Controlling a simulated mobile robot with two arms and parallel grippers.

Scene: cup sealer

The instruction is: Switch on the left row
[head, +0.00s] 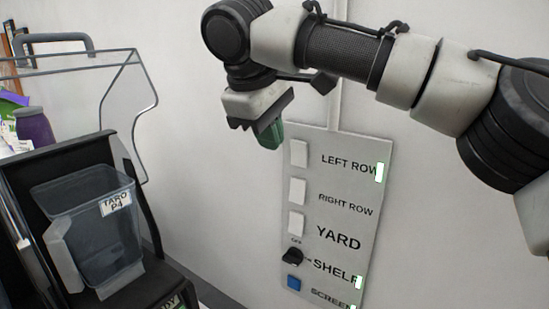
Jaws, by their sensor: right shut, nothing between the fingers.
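A grey switch panel (331,215) is on the white wall. Its top white switch (298,153) is beside the label LEFT ROW. A small bright white light with a green edge (379,172) shows at the right end of that label. My right gripper (269,136) is shut and empty, its green-tipped fingers just left of and slightly above the LEFT ROW switch. I cannot tell whether it touches the panel. My left gripper is out of view.
Below are white RIGHT ROW (297,191) and YARD (296,223) switches, a black SHELF knob (292,256) and a blue SCREEN button (293,283). Similar lights show by SHELF and SCREEN. A machine with a clear TARO P4 container (92,235) stands at left.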

